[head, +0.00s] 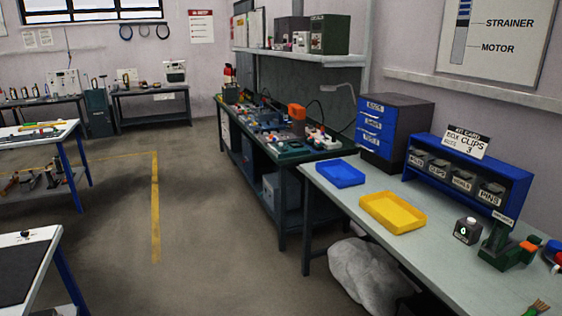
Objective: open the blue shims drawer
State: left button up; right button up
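A dark cabinet (408,120) with several stacked blue drawers stands at the back of the grey-green bench on the right. Each drawer front carries a small pale label. The middle blue drawer (364,127) has a label that looks like "SHIMS", but it is too small to read surely. The drawer fronts look flush, so all the drawers appear closed. Neither of my grippers is in view.
On the same bench (345,204) are a blue tray (340,173), a yellow tray (393,212), a blue rack of labelled bins (513,181), a small dark box (467,231) and a green vise-like tool (497,247). A grey sack (364,272) sits below. Open floor lies left.

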aim_at(384, 131)
jog(key=i+j, duration=0.1)
jog(key=i, duration=1.4)
jog(key=i+j+z, duration=0.2)
jog(key=i+z, duration=0.2)
jog(key=i, duration=0.15)
jog(key=i+j+z, duration=0.35)
jog(key=i, duration=0.15)
jog(key=i+j+z, duration=0.4)
jog(key=i+j, duration=0.05)
jog(key=j, duration=0.05)
